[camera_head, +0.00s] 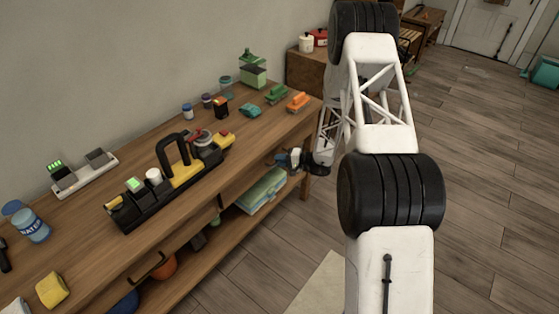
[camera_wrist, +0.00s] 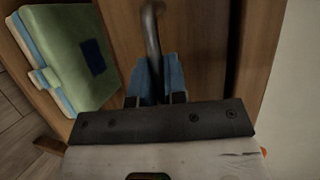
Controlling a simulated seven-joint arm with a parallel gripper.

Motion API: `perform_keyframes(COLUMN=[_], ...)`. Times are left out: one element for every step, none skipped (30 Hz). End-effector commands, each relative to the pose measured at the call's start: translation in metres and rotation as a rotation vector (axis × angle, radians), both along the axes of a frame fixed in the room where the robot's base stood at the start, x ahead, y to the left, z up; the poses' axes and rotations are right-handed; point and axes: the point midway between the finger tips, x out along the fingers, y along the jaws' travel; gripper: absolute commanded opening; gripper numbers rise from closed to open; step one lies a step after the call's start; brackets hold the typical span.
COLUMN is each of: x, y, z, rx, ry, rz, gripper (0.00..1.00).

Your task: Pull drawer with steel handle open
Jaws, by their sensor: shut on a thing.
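The grey metal handle (camera_wrist: 152,35) rises from between my fingers in the wrist view, in front of a brown wooden drawer front (camera_wrist: 205,45). My gripper (camera_wrist: 157,80) has blue fingers on both sides of the handle and is shut on it. In the head view my gripper (camera_head: 284,158) is at the right part of the workbench front, just below the top's edge. The handle is too small and covered to make out there. I cannot tell how far the drawer stands out.
The workbench top (camera_head: 85,245) holds a black and yellow tool caddy (camera_head: 170,185), bottles and small items. A dark handle (camera_head: 148,268) is on the bench front at left. A green folded item (camera_head: 262,190) lies on the lower shelf. The floor (camera_head: 490,190) at right is open.

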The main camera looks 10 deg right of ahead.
Motion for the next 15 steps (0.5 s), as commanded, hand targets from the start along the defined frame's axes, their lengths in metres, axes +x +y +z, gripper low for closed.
perform_keyframes(x=[-0.002,-0.004,-0.006,-0.008,-0.010,-0.013,-0.017,-0.020,-0.025,-0.029,-0.033,-0.038,-0.043,-0.048,-0.055], y=[-0.002,-0.004,-0.006,-0.008,-0.011,-0.015,-0.018,-0.021,-0.026,-0.030,-0.034,-0.040,-0.045,-0.049,-0.056], z=[-0.001,-0.001,0.000,0.000,0.000,0.000,0.000,0.000,0.000,0.000,0.000,0.000,0.000,0.000,0.000], rx=[-0.001,-0.001,-0.001,0.000,0.000,0.000,0.000,0.000,0.000,0.000,0.000,0.001,0.000,0.000,0.000], ry=[0.001,0.001,0.001,0.001,0.001,0.000,0.001,0.001,0.002,0.002,0.002,0.001,0.001,0.000,0.001], rz=[-0.001,-0.001,-0.001,-0.001,-0.002,-0.003,-0.003,-0.003,-0.002,-0.002,-0.002,-0.004,-0.004,-0.003,-0.003], gripper=[0.00,0.00,0.00,0.00,0.00,0.00,0.00,0.00,0.00,0.00,0.00,0.00,0.00,0.00,0.00])
